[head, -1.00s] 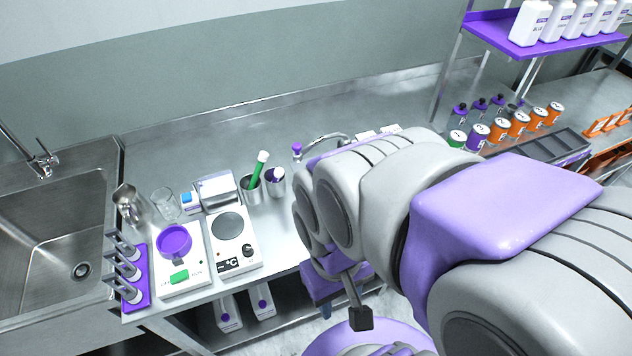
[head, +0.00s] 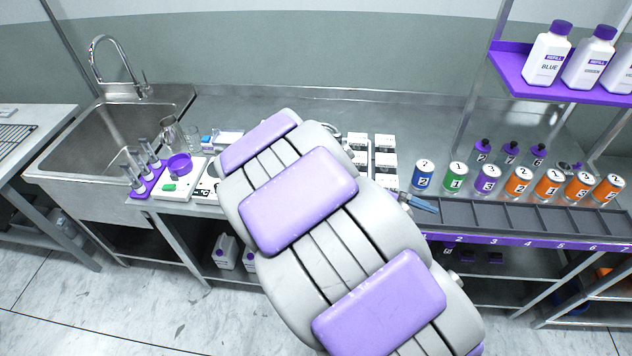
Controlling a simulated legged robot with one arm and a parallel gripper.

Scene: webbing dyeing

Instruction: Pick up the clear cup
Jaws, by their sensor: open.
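The clear cup (head: 193,139) is a small transparent glass. It stands upright on the steel counter near the sink's right edge, beside a metal pitcher (head: 170,132) and behind the white scale with a purple bowl (head: 179,166). My arm fills the middle of the head view, to the right of the cup and apart from it.
The sink (head: 100,150) is left of the cup. A purple rack with upright grey-handled tools (head: 150,180) stands in front. Numbered cans (head: 488,180) line the right side, below a purple shelf (head: 560,82) of bottles. The counter behind my arm is mostly clear.

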